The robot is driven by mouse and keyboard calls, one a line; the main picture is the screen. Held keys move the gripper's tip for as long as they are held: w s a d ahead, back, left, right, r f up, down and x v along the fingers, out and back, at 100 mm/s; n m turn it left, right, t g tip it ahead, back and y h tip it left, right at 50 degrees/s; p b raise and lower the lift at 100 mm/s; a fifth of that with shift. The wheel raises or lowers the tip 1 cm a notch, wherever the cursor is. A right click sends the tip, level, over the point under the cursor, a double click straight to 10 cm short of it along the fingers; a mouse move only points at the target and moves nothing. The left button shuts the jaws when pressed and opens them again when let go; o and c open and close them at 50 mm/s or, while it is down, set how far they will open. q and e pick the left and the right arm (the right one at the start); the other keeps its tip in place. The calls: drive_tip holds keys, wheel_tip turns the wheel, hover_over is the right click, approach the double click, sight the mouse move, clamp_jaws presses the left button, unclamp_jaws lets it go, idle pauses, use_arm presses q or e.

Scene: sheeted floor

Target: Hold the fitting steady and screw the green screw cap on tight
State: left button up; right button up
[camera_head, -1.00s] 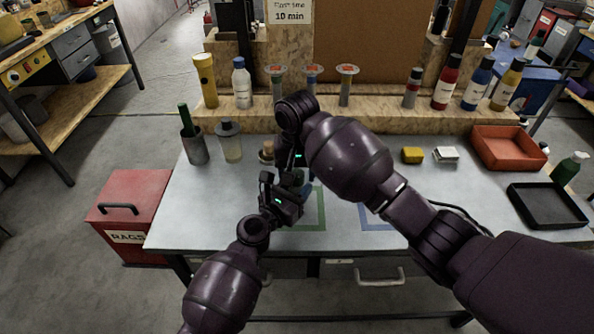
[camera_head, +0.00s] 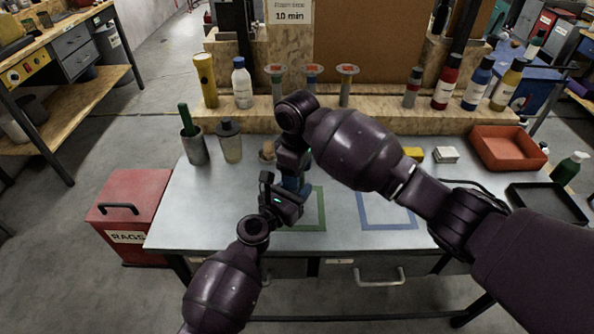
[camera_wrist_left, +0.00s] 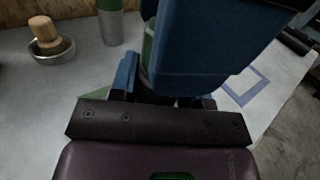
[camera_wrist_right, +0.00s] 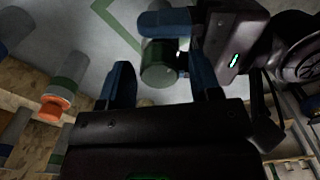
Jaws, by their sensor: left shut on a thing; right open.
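My left gripper (camera_head: 287,200) is shut on the fitting, above the table near the green outline. The fitting is mostly hidden by the grippers in the head view. In the right wrist view the green screw cap (camera_wrist_right: 158,72) shows end-on, with a blue finger of my left gripper (camera_wrist_right: 170,22) beside it. My right gripper (camera_wrist_right: 162,82) is open, its blue fingers pointing toward the cap with a gap between them. In the left wrist view a large blue right finger hides much of a green part (camera_wrist_left: 149,42); cap thread and seating cannot be seen.
A green outline (camera_head: 322,208) and a blue outline (camera_head: 388,224) mark the grey table (camera_head: 195,215). A cup (camera_head: 195,150), a jar (camera_head: 230,145) and a wooden-handled brush (camera_head: 267,150) stand at back left. A red tray (camera_head: 507,148) and black tray (camera_head: 545,203) lie right.

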drive_tip(key=n, duration=0.6)
drive_tip(key=c, duration=0.9)
drive_tip(key=m, duration=0.5)
drive_tip(key=shift+c, duration=0.2)
drive_tip(key=m, duration=0.4)
drive_tip(key=shift+m, duration=0.4)
drive_tip(key=m, duration=0.4)
drive_tip(key=shift+a+m, duration=0.1)
drive_tip(key=shift+m, duration=0.2)
drive_tip(key=m, duration=0.5)
